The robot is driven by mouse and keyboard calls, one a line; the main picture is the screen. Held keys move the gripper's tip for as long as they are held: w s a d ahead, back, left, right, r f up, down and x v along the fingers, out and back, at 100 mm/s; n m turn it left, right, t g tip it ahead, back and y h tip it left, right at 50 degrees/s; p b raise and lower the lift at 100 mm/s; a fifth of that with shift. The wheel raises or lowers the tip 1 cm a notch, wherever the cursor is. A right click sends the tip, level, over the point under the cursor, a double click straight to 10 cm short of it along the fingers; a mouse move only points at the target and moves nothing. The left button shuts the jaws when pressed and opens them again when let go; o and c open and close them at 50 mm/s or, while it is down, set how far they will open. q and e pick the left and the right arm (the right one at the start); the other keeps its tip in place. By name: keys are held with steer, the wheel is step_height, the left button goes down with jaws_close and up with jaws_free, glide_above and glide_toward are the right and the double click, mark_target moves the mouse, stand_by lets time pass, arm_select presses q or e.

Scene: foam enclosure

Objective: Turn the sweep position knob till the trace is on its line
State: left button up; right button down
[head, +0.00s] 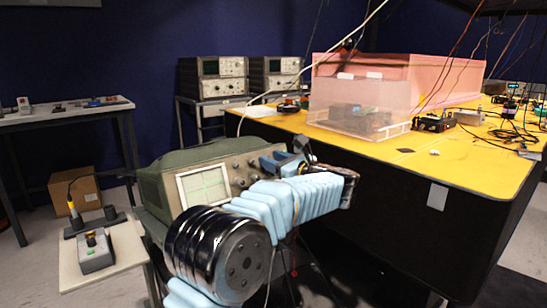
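A green-grey oscilloscope (160,185) stands left of centre, with its front turned to the right. Its pale screen (203,185) shows a faint green grid; I cannot make out the trace against its line. A few small dark knobs (253,162) sit on the panel right of the screen. I cannot tell which one is the sweep position knob. My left arm, in a light blue sleeve, crosses in front of the panel's lower right. My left gripper (290,160) is at the panel's right end. Its fingertips are unclear, and contact with a knob cannot be seen. My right gripper is out of view.
A yellow-topped bench (440,160) with a clear box (355,108), a pink foam enclosure (420,75) and loose cables fills the right. A small stand (115,262) holds a grey switch box (95,252) at lower left. More instruments (212,78) stand behind.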

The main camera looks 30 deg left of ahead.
arm_select(q)
steer(key=shift+a, duration=0.15)
steer(key=shift+c, duration=0.3)
jaws_close()
steer(key=shift+f, duration=0.1)
